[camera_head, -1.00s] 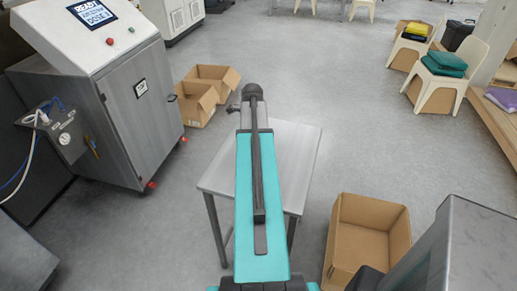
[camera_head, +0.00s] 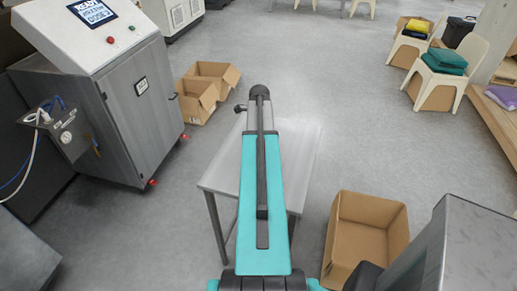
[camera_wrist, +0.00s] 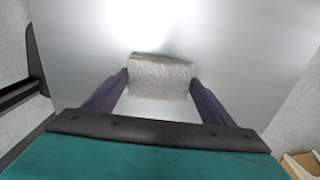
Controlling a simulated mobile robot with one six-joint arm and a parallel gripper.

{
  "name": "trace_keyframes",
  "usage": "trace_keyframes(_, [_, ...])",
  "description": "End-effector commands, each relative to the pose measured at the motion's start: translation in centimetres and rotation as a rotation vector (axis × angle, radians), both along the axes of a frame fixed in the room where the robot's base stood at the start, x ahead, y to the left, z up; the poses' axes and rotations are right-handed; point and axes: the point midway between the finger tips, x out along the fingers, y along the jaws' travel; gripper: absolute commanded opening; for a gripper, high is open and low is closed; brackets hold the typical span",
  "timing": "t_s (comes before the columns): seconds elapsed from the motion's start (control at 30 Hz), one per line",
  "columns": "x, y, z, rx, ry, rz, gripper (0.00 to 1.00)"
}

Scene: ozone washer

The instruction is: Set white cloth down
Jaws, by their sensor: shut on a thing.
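The white cloth (camera_wrist: 160,78) is a small folded, textured bundle in the wrist view. My gripper (camera_wrist: 160,86) is shut on it, with one dark purple finger on each side. Below it spreads the pale metal table top (camera_wrist: 75,50). I cannot tell whether the cloth touches the table or is held just above it. In the head view my arm covers the middle of the table (camera_head: 300,150), and the cloth and fingers are hidden.
An open cardboard box (camera_head: 375,215) stands on the floor right of the table. A steel washer cabinet (camera_head: 135,115) with a screen stands at the left. Chairs with folded cloths (camera_head: 443,62) are at the far right.

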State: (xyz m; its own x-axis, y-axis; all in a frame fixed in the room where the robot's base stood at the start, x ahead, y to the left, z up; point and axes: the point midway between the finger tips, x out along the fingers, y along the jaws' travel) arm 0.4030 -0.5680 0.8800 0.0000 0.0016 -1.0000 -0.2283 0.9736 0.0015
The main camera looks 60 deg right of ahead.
Motion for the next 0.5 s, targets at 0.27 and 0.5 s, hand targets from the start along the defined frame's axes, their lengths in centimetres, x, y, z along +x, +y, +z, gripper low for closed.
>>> trace_keyframes(0.27, [0.0,0.0,-1.8,0.000,0.000,0.000,0.48])
trace_keyframes(0.5, [0.0,0.0,-1.9,-0.001,0.000,0.000,0.48])
